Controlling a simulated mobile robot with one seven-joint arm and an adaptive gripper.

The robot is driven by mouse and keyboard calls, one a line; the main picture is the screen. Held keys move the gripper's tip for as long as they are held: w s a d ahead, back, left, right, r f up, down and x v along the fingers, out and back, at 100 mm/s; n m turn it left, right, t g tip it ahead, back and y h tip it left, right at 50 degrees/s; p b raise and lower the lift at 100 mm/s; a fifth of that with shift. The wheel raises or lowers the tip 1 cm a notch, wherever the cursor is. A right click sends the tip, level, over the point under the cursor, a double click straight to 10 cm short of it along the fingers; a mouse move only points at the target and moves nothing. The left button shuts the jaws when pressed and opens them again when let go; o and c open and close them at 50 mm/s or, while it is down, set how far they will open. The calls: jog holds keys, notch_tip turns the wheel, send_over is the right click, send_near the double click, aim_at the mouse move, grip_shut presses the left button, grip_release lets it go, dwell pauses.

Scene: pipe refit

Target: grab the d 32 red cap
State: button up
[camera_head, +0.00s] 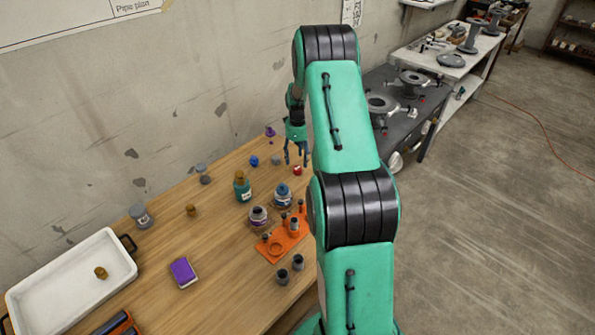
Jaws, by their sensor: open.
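A small red cap (297,170) lies on the wooden table near its far right part, partly beside my arm. Its size marking is too small to read. My gripper (296,160) points down with its fingers spread, open and empty. In the picture the fingertips are just above the red cap. The height of the fingers over the cap cannot be told from this one view.
A blue cap (254,161) and a grey piece (276,160) lie left of my gripper. A teal bottle (242,187), jars (283,195) and an orange fixture (283,240) stand nearer. A white tray (35,290) is at the left. The wall runs behind.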

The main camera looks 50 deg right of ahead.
aim_at(298, 168)
jog(key=shift+a+f+b, duration=0.1)
jog(key=shift+f+b, duration=0.7)
jog(key=shift+f, duration=1.8)
jog(key=c, duration=0.9)
